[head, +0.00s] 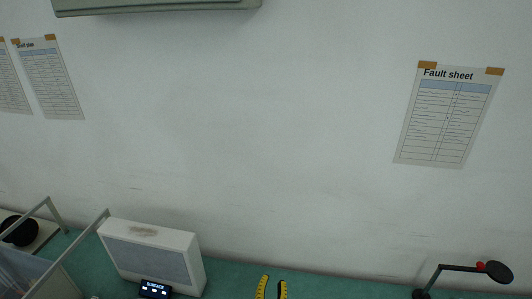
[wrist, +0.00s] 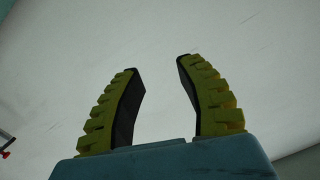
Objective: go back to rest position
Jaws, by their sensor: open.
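My gripper (head: 271,288) shows at the bottom edge of the head view, with two yellow and black fingertips pointing up and a gap between them. In the wrist view my gripper (wrist: 160,75) is open, its two ribbed yellow fingers with dark inner pads set well apart. Nothing is between the fingers. Behind them is only the plain white wall (wrist: 165,30). The rest of my arm is below the head view and hidden.
A white box with a grey front (head: 150,257) stands on the green surface (head: 335,288) at left, with a small lit display (head: 155,289) before it. A black lamp-like arm (head: 457,268) stands at right. A fault sheet (head: 448,115) hangs on the wall.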

